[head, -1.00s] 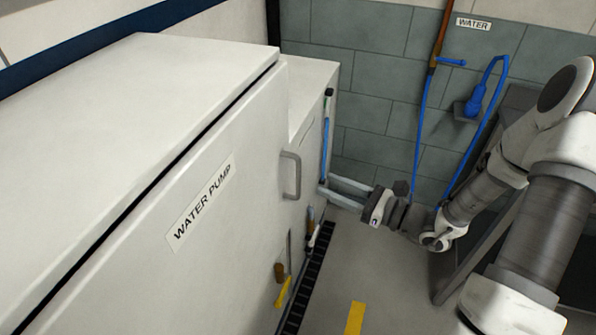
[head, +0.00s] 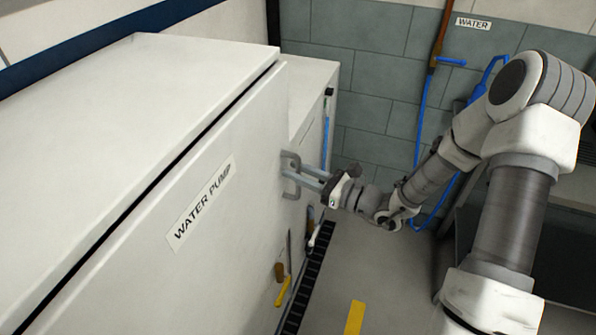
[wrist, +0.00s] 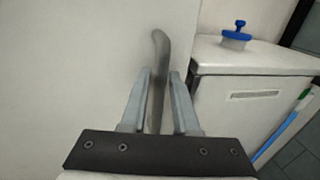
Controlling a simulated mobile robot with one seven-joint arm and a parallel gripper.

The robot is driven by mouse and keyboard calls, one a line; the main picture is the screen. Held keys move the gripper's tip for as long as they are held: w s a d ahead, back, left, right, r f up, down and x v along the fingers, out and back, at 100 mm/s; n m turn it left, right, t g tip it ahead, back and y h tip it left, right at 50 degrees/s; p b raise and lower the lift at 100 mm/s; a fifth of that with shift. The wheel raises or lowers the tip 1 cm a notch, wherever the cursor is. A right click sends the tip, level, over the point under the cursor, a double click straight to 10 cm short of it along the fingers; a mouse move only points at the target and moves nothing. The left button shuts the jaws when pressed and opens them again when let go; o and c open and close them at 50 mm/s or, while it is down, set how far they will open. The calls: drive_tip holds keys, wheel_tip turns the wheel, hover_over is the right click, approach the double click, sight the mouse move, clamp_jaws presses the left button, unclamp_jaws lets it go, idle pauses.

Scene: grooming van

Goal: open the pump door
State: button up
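The white pump door (head: 225,250) fills the left of the head view, labelled "WATER PUMP" (head: 201,204), and appears closed. Its grey bar handle (head: 291,156) is near its right edge. My gripper (head: 289,172) is at the handle, reaching in from the right. In the wrist view the handle (wrist: 160,42) stands between my two fingers (wrist: 159,75), with a visible gap on each side. The fingers are open and straddle the handle without clearly touching it. The handle's lower part is partly hidden by my fingers and the gripper body.
A lower white cabinet (wrist: 250,60) stands just beyond the door, with a blue knob (wrist: 237,34) on top. A blue hose (head: 421,120) hangs on the tiled wall. Brushes or tools (head: 283,290) hang low on the door side. Grey floor (head: 335,270) is clear on the right.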

clamp_jaws()
idle(1.1)
